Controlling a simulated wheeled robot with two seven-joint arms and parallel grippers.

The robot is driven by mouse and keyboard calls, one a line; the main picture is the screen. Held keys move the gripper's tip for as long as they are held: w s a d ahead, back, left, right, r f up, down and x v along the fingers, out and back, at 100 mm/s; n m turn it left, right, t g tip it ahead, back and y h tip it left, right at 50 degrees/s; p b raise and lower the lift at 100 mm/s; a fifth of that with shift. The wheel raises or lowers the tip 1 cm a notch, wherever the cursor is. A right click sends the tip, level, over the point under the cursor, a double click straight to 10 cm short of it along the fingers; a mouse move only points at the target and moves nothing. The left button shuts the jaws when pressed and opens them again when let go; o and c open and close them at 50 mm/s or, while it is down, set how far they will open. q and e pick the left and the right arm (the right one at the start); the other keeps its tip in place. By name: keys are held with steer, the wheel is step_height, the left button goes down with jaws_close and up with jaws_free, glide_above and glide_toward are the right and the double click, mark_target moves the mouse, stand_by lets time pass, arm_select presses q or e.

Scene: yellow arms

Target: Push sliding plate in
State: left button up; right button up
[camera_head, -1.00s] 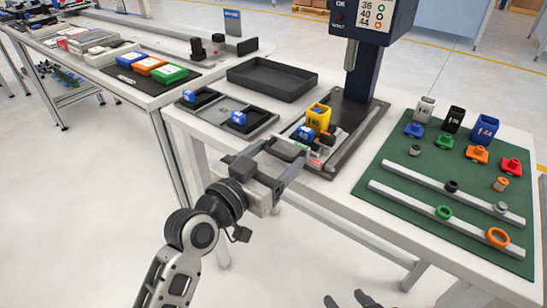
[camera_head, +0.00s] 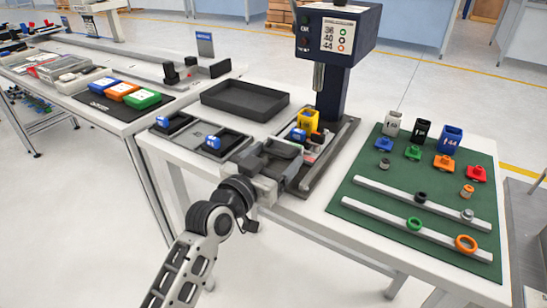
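A press (camera_head: 336,45) stands at the back of the white table. The sliding plate appears to be in the track of its dark base (camera_head: 328,165), and a small blue block (camera_head: 298,134) and a yellow block (camera_head: 308,119) sit over that base. My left gripper (camera_head: 290,158) is at the front left of this base, fingers pointing toward the press. The fingers look apart, with a dark piece between or just beyond them; contact cannot be told. The gripper hides the front of the plate. My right gripper is not in view.
A green mat (camera_head: 345,202) with white rails, rings and coloured blocks lies to the right. An empty black tray (camera_head: 245,112) is behind, left of the press. Black trays with blue parts (camera_head: 213,142) lie left of the gripper. A second table is further left.

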arm_select(q)
steer(key=v, duration=1.6)
